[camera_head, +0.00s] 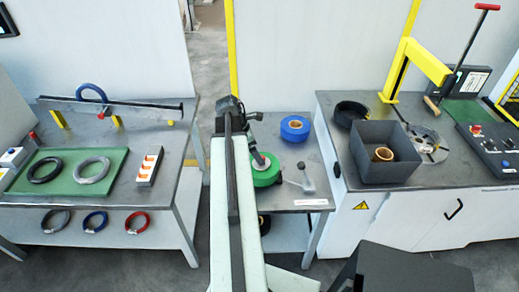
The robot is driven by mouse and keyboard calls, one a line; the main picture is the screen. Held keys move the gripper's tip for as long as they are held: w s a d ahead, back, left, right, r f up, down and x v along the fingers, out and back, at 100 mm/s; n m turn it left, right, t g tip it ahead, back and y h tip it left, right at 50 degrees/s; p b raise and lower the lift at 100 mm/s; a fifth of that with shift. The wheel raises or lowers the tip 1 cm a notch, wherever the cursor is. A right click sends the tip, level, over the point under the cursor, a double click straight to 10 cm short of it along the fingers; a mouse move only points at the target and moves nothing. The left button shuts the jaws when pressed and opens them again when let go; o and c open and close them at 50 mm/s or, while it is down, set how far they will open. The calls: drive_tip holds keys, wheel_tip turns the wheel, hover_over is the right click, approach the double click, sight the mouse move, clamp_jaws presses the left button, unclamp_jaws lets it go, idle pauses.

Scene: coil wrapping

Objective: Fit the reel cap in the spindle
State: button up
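My arm reaches up from the bottom centre, over the small middle table (285,200). Its end, my gripper (257,157), is small and partly hidden by the arm, right at the top of a green roll (266,172). I cannot tell whether it touches the roll or whether its fingers are open. A grey piece with a knobbed handle (303,180) stands on the same table, right of the green roll; it may be the reel cap or the spindle, and I cannot tell which. The middle of the green roll is not clearly visible.
A blue roll (295,128) sits at the back of the middle table. The right bench holds a dark bin (385,170), a black coil (352,112), a yellow-armed machine (415,65) and a control panel (490,142). The left bench holds coils on a green mat (110,190).

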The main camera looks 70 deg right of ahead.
drive_tip(key=shift+v, duration=0.85)
